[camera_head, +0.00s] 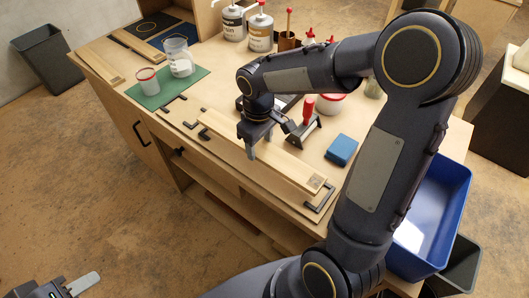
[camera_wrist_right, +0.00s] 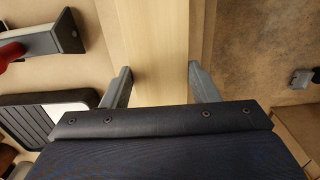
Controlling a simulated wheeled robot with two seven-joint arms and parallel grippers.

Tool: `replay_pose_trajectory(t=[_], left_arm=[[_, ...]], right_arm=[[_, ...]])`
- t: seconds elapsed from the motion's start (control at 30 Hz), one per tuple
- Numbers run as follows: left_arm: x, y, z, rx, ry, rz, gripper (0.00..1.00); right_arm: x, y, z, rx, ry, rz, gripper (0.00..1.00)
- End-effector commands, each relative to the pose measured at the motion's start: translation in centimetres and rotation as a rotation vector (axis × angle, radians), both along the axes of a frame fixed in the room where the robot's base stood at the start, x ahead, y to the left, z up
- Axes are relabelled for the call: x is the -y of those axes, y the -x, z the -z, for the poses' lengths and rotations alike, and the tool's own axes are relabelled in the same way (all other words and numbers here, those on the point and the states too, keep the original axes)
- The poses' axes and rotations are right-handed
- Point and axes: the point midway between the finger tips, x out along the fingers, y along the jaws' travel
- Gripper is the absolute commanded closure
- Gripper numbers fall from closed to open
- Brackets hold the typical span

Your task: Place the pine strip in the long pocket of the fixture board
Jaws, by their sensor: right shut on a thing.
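The pine strip (camera_head: 290,168) is a long pale wooden piece with a dark square mark at its right end. It stretches along the front of the bench, beside a black corner bracket (camera_head: 323,198). My right gripper (camera_head: 252,150) comes down over its middle and is shut on it. In the right wrist view the strip (camera_wrist_right: 155,50) runs between the two grey fingers (camera_wrist_right: 160,85). The fixture board and its long pocket are not clearly distinguishable; whether the strip touches the surface below I cannot tell. My left gripper (camera_head: 80,285) is at the bottom left, away from the bench, partly cut off.
Black brackets (camera_head: 174,103) lie left of the strip. A green mat (camera_head: 200,73) carries a white jar (camera_head: 179,58) and a red-rimmed cup (camera_head: 147,80). Behind the strip are a red-handled tool (camera_head: 308,112) and a blue block (camera_head: 341,150). A blue bin (camera_head: 447,190) stands right.

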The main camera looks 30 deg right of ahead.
Motion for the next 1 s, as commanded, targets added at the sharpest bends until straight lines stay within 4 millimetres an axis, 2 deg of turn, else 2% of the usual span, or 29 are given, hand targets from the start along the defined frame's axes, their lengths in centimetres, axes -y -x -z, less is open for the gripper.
replay_pose_trajectory(t=[0.17, 0.4, 0.8, 0.83, 1.0], left_arm=[[0.0, 0.0, -0.1, 0.000, 0.000, 0.000, 0.64], [0.0, 0.0, 0.1, 0.000, 0.000, 0.000, 0.64], [0.0, 0.0, 0.4, 0.000, 0.000, 0.000, 0.64], [0.0, 0.0, 0.4, 0.000, 0.000, 0.000, 0.64], [0.0, 0.0, 0.3, 0.000, 0.000, 0.000, 0.64]], right_arm=[[0.8, 0.5, 1.1, -0.001, 0.001, 0.003, 0.73], [1.0, 0.7, 4.3, -0.002, 0.001, 0.000, 0.73], [1.0, 0.7, 4.9, 0.001, 0.001, 0.000, 0.73], [1.0, 0.7, 4.9, 0.001, 0.001, 0.000, 0.45], [1.0, 0.7, 4.8, 0.001, 0.001, 0.000, 0.24]])
